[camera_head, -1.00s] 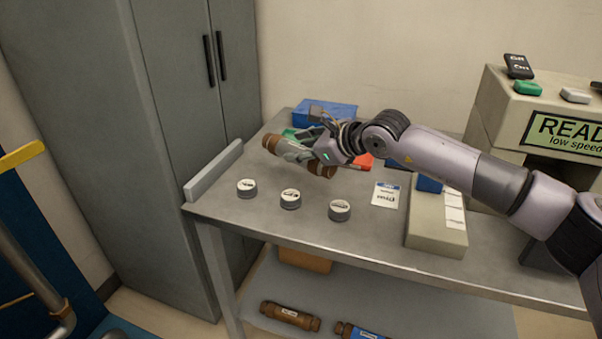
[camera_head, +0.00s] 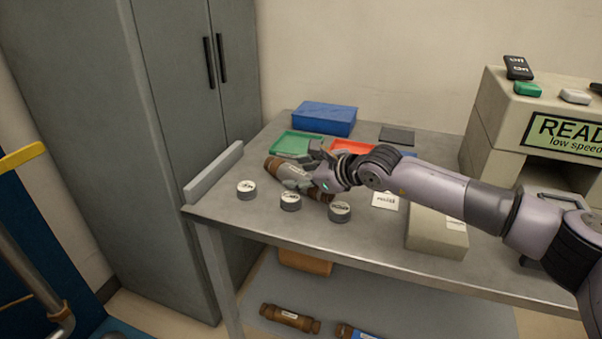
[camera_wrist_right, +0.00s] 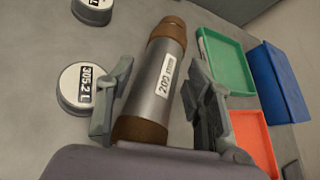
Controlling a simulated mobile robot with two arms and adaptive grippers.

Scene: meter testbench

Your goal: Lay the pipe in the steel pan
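I cannot make out a steel pan in either view. My left gripper is not in view.
Three round meter dials (camera_head: 291,201) stand along the bench's front. Behind the pipe are a green tray (camera_head: 291,141), a red tray (camera_head: 352,147) and a blue box (camera_head: 325,117). A beige block (camera_head: 437,238) lies right. A low grey bar (camera_head: 214,172) edges the left side.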

